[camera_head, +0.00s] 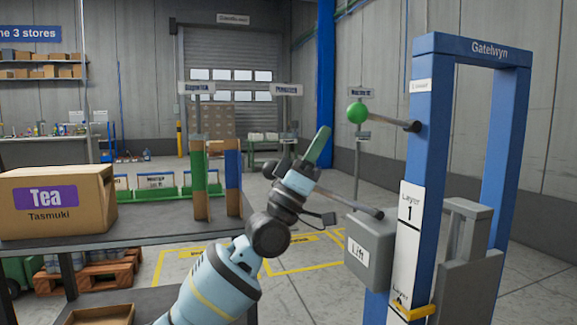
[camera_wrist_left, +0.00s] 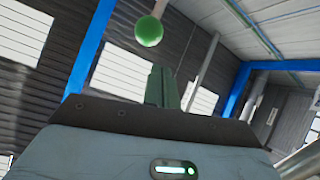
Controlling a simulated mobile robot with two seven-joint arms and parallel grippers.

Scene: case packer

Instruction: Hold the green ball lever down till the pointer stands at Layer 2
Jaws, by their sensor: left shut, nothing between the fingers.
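The green ball (camera_head: 357,112) sits on the end of a grey rod that runs right to a dark pivot on the blue Gatelwyn frame (camera_head: 425,150). In the left wrist view the ball (camera_wrist_left: 149,31) shows just beyond and above the fingertips. My left gripper (camera_head: 322,138) is shut and empty, its green fingers pointing up, left of and a little below the ball in the picture. A gap shows between them. The yellow pointer (camera_head: 413,311) is low on the white scale (camera_head: 409,235), well below the Layer 1 mark, over a partly hidden lower label. My right gripper is out of view.
A grey box marked Lift (camera_head: 368,250) carries a second rod (camera_head: 350,201) that passes behind my left gripper. A table (camera_head: 150,222) at left bears a Tea carton (camera_head: 55,200). Floor with yellow markings lies behind.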

